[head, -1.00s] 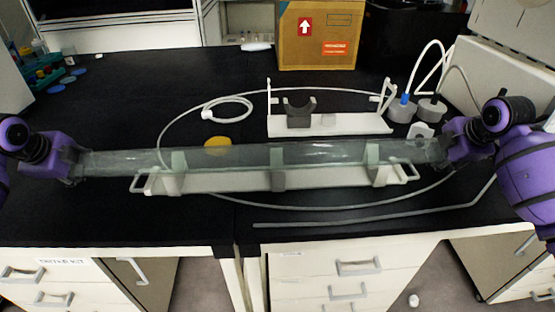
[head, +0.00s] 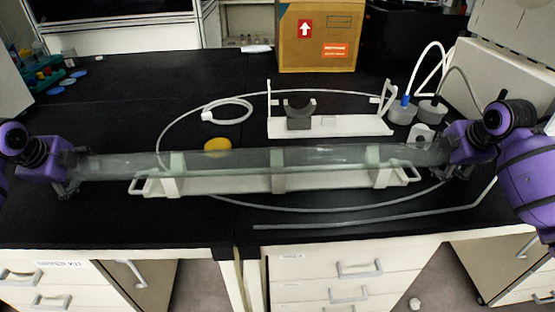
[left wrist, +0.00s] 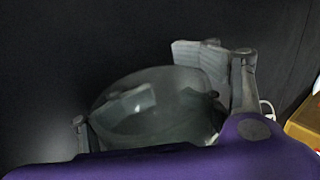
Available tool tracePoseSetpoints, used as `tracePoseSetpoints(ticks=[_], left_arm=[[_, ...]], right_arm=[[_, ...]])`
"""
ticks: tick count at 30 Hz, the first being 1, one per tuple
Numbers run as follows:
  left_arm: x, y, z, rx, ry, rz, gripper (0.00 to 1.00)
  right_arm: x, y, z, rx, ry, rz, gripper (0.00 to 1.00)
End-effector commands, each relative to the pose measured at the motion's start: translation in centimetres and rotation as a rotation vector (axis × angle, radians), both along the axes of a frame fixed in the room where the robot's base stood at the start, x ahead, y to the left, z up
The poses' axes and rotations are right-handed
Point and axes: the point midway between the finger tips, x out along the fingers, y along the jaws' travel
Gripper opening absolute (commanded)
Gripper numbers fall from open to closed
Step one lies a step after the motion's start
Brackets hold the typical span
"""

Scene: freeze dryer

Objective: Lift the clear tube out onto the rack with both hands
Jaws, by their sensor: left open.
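The clear tube (head: 225,160) lies level along the cream rack (head: 225,185), over its uprights, on the black bench. My left gripper (head: 74,168) is at the tube's left end, fingers spread above and below it. In the left wrist view the tube's round end (left wrist: 150,105) sits between the two wide-apart fingers of my left gripper (left wrist: 162,104). My right gripper (head: 452,158) is at the tube's right end; its fingers look parted around it, and the tube end is partly hidden there.
A second cream stand (head: 345,125) with a dark grey saddle (head: 300,113) stands behind the rack. A thin hose (head: 330,208) loops around the rack. A yellow disc (head: 217,144) lies behind the tube. Grey-capped bottles (head: 402,112) stand at the right, a cardboard box (head: 318,38) at the back.

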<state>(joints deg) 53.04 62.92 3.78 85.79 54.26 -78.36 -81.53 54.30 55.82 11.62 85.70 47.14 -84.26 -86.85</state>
Motion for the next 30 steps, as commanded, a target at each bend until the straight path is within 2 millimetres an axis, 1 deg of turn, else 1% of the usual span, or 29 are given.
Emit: tracePoseSetpoints(ticks=[1,3,11,16,20,21,25,26,30], left_arm=[[-0.1,-0.07,-0.27,-0.001,0.005,-0.001,0.72],[-0.09,-0.1,-0.29,-0.001,0.005,-0.002,0.78],[-0.06,-0.19,-0.3,-0.002,0.004,-0.002,0.78],[-0.04,-0.23,-0.29,-0.002,0.004,-0.003,1.0],[-0.03,-0.25,-0.28,-0.002,0.003,-0.004,1.0],[-0.23,-0.01,-0.64,0.012,0.012,-0.007,1.0],[-0.21,-0.06,-0.62,0.008,0.011,-0.006,1.0],[-0.2,-0.08,-0.61,0.008,0.011,-0.006,1.0],[-0.18,-0.12,-0.59,0.004,0.01,-0.006,1.0]], right_arm=[[-0.21,0.11,-0.54,0.002,0.011,0.001,0.72],[-0.22,0.15,-0.61,0.003,0.012,0.002,0.78],[-0.21,0.23,-0.63,0.002,0.012,0.002,0.78],[-0.19,0.25,-0.6,0.002,0.011,0.004,0.78],[-0.17,0.27,-0.58,0.002,0.011,0.004,0.78],[-0.16,0.27,-0.57,0.002,0.011,0.004,0.81],[-0.17,0.27,-0.56,0.002,0.01,0.004,0.98],[-0.16,0.27,-0.56,0.002,0.01,0.004,1.0],[-0.16,0.26,-0.56,0.002,0.01,0.004,1.0]])
